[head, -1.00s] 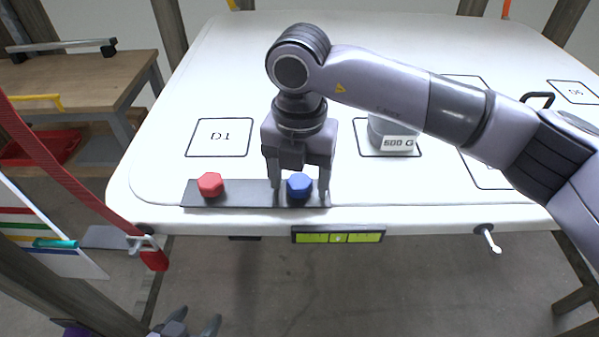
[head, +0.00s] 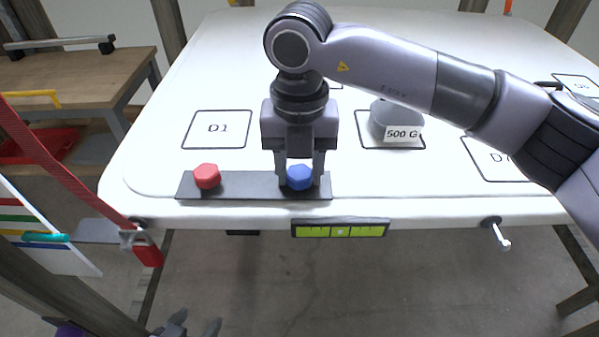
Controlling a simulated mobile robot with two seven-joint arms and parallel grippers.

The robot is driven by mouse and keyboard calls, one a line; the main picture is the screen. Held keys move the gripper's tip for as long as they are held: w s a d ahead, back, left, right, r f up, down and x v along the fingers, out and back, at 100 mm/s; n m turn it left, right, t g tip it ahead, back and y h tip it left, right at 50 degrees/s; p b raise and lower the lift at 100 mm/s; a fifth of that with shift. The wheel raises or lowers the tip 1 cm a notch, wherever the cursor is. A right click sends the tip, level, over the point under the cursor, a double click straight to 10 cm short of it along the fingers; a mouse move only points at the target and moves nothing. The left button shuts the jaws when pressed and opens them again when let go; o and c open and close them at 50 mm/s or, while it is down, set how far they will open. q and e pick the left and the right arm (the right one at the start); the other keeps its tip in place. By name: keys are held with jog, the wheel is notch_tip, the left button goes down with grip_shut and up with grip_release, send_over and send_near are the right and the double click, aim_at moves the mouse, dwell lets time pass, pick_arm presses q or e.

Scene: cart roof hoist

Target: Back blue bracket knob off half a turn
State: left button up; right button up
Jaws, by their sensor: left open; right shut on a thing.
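The blue knob (head: 300,177) sits at the right end of a dark flat bracket strip (head: 243,187) near the front edge of the white panel. My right gripper (head: 300,181) points down from above with a finger on each side of the blue knob and is shut on it. A red knob (head: 207,176) sits at the left part of the same strip, with nothing touching it. My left gripper (head: 192,328) is at the bottom edge of the view, open and empty, well below the panel and partly cut off by the frame.
A grey weight labelled 500 G (head: 392,118) stands on the panel (head: 430,180). A green level (head: 340,229) is on the front edge. A red strap (head: 62,158) runs down to a clamp at the left. A wooden bench (head: 85,80) stands further left.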

jog(key=n+b, duration=0.3)
jog(key=n, duration=0.1)
jog(key=shift+f+n, duration=0.15)
jog(key=shift+n, duration=0.15)
jog(key=n+b, duration=0.1)
jog(key=n, duration=0.2)
jog(key=shift+n+b, duration=0.3)
jog(key=shift+n, duration=1)
jog(key=n+b, duration=0.1)
jog(key=n, duration=0.5)
jog(key=shift+b, duration=0.3)
jog(key=n, duration=0.7)
jog(key=shift+n, duration=0.3)
jog(key=n, duration=1.5)
jog(key=shift+s+p, duration=0.1)
jog(key=shift+p, duration=0.25)
jog(key=n, duration=0.4)
jog(key=shift+n, duration=0.3)
